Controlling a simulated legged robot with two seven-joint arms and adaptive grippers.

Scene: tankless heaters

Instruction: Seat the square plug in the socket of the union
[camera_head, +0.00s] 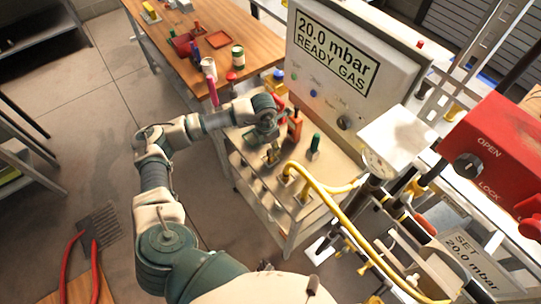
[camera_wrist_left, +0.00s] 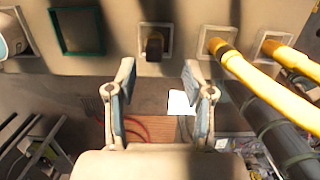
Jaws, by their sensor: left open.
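My left gripper (camera_head: 270,136) is over the near side of the low cart in the head view. In the left wrist view its two fingers (camera_wrist_left: 159,75) are spread apart with nothing between them. A dark, brass-toned fitting (camera_wrist_left: 153,45) stands in a pale square frame just beyond the fingertips, apart from them. A brass fitting (camera_head: 274,155) also shows below the gripper in the head view. A red upright piece (camera_head: 295,126) and a green one (camera_head: 314,146) stand on the cart. I cannot tell which piece is the square plug or the union.
A yellow hose (camera_head: 330,208) runs across the cart's right side; yellow hoses (camera_wrist_left: 250,75) also lie right of the fingers in the wrist view. A gauge panel (camera_head: 345,75) stands behind. A wooden bench (camera_head: 190,20) holds small items. A red box (camera_head: 490,150) is at right.

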